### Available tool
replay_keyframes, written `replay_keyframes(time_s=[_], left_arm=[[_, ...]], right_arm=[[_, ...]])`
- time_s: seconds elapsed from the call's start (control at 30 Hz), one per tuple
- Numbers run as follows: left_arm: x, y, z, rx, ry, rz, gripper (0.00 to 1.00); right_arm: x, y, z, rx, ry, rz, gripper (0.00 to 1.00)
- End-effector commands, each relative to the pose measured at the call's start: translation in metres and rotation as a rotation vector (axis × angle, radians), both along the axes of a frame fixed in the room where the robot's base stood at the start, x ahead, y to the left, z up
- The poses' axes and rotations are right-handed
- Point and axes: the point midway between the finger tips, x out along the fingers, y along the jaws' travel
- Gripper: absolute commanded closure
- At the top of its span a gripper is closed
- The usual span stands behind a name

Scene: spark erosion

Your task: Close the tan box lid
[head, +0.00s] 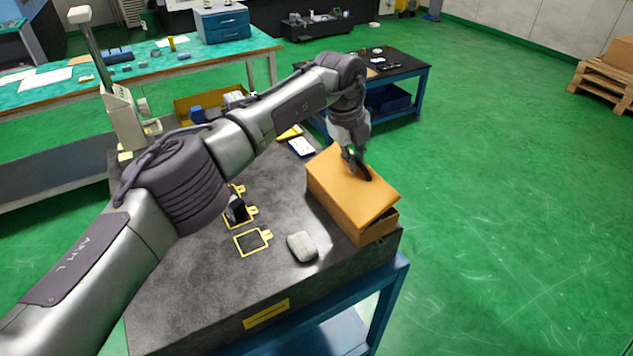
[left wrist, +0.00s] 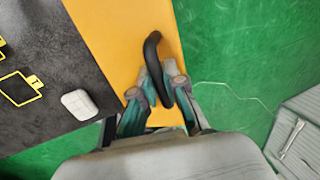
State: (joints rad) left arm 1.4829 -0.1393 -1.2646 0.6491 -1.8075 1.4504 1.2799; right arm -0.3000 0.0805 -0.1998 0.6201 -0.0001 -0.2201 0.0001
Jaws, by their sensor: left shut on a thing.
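The tan box (head: 375,232) stands at the right edge of the dark table. Its lid (head: 338,185) lies over the top, slightly raised, with a gap above the box wall at the near right corner. The lid also fills the middle of the left wrist view (left wrist: 110,35). A black curved handle (head: 363,170) stands on the lid and shows in the left wrist view (left wrist: 152,52). My left gripper (left wrist: 158,90) is shut on the handle, its fingers on either side of it. My right gripper is not in view.
A pale rounded block (head: 302,246) lies on the table (head: 190,300) left of the box. Yellow outlined frames (head: 253,241) and a small dark block (head: 236,209) are farther left. Green floor is free to the right.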

Motion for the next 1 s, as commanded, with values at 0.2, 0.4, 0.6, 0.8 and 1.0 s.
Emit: replay_keyframes(time_s=[0.2,0.4,0.6,0.8,1.0], left_arm=[[0.0,-0.001,0.0,0.0,-0.001,0.0,1.0],[0.002,-0.003,-0.003,-0.001,0.0,0.002,1.0],[0.006,-0.011,-0.011,0.0,0.002,0.001,1.0],[0.008,-0.014,-0.014,0.0,-0.001,0.0,1.0],[0.008,-0.014,-0.014,0.0,-0.001,0.0,1.0]], right_arm=[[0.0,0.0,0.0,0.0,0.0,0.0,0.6],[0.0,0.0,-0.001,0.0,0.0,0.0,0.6],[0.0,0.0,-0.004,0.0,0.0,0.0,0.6],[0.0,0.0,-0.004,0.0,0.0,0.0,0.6],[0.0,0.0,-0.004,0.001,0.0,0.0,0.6]])
